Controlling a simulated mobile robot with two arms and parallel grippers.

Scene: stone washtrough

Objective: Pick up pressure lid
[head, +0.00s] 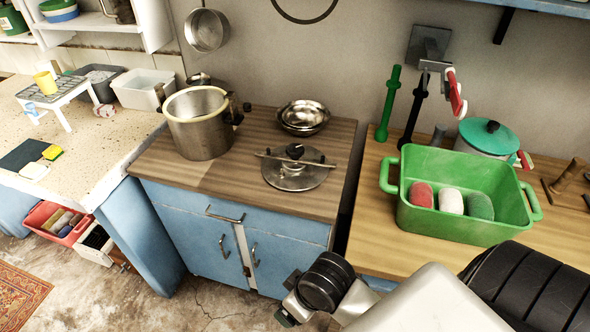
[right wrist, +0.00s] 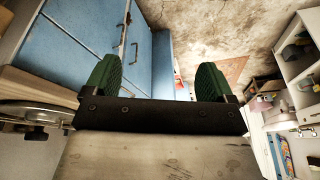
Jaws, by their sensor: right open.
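The pressure lid (head: 295,171) is a round, flat metal lid with a black central knob and a thin bar across it. It lies on the wooden top of the blue cabinet, to the right of an open metal pot (head: 200,130). A round metal edge, which looks like the lid, shows at the left of the right wrist view (right wrist: 38,113). My right gripper (right wrist: 157,77) is open and empty, its two green fingers wide apart. In the head view my right arm is low at the front, apart from the lid. My left gripper is not in view.
A metal bowl (head: 303,117) stands behind the lid. A green tub (head: 460,225) with rolled cloths is on the right counter, with a teal-lidded pot (head: 487,136) behind it. The wooden top (head: 220,185) in front of the pot is bare. Blue cabinet doors (head: 198,235) are below.

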